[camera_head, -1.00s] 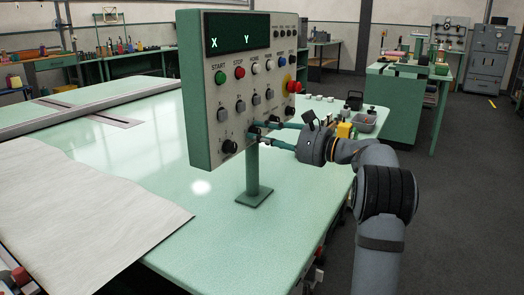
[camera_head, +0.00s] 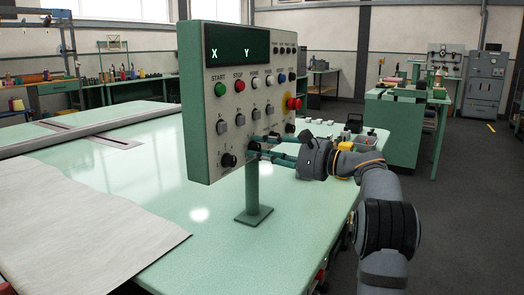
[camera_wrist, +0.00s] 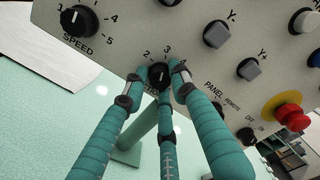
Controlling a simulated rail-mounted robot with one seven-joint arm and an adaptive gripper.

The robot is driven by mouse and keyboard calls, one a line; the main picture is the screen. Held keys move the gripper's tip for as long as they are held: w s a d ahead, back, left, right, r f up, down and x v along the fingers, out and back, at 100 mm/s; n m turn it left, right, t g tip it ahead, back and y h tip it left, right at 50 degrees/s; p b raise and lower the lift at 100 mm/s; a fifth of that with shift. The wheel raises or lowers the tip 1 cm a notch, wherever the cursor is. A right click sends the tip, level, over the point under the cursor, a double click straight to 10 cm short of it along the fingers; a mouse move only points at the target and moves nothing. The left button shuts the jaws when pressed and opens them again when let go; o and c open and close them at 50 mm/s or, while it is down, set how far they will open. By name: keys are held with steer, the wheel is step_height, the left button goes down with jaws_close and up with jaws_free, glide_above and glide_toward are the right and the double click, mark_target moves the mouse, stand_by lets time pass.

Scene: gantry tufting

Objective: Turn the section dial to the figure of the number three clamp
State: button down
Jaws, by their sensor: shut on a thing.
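The section dial (camera_wrist: 158,74) is a small black knob low on the control panel (camera_wrist: 140,30), with the figures 2, 3 and 4 showing around its top. A pale pointer mark shows on its face, pointing roughly upward toward the 3; its exact setting is hard to tell. My gripper (camera_wrist: 154,82) has teal fingers closed around the dial from the sides and below, hiding part of its rim and label. In the head view my gripper (camera_head: 256,147) reaches the panel's lower edge from the right, and the fingers largely cover the dial.
The speed dial (camera_wrist: 80,20) is to the left of the section dial. Grey Y buttons (camera_wrist: 217,34) and a red emergency stop (camera_wrist: 292,115) are to the right. The panel stands on a green post (camera_head: 252,190) on the green table (camera_head: 200,240). White cloth (camera_head: 80,210) lies at left.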

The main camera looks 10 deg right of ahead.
steer(key=c, duration=1.4)
jaws_free()
steer(key=v, duration=1.2)
steer(key=shift+w, duration=0.1)
steer(key=x, duration=1.1)
steer(key=shift+w+a, duration=0.2)
steer(key=shift+a, duration=0.15)
steer(key=shift+w+r, duration=0.1)
steer(key=shift+m+p, duration=0.3)
